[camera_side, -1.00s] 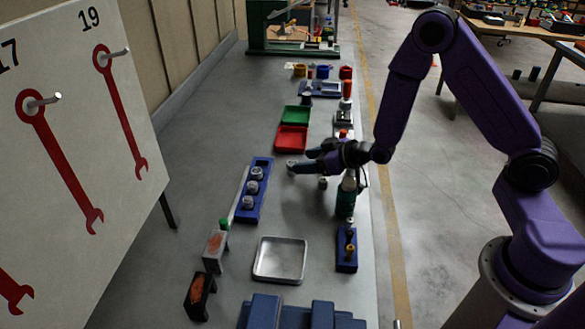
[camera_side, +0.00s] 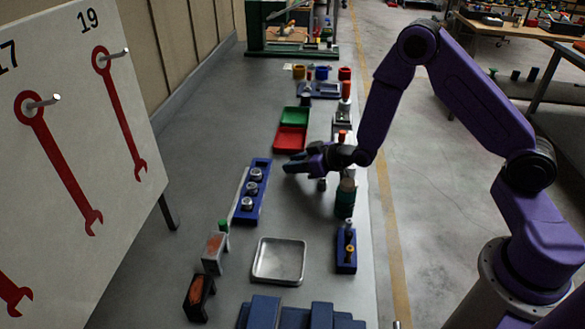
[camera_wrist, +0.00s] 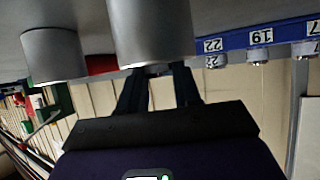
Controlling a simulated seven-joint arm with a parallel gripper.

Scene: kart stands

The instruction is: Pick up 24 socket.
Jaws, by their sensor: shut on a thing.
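My gripper (camera_side: 290,167) reaches left over the bench in the side view, its fingers beyond the upper end of the blue socket rail (camera_side: 242,209). In the wrist view my gripper (camera_wrist: 158,75) is shut on a large grey cylindrical socket (camera_wrist: 150,30). I cannot read a number on it. In the side view my fingers hide this socket. A second grey cylinder (camera_wrist: 52,55) stands apart to its left in the wrist view.
Red (camera_side: 291,139) and green (camera_side: 295,115) bins lie behind my gripper. A dark green bottle (camera_side: 345,198) stands close to its right. A metal tray (camera_side: 280,279) and a blue holder (camera_side: 346,264) are in front.

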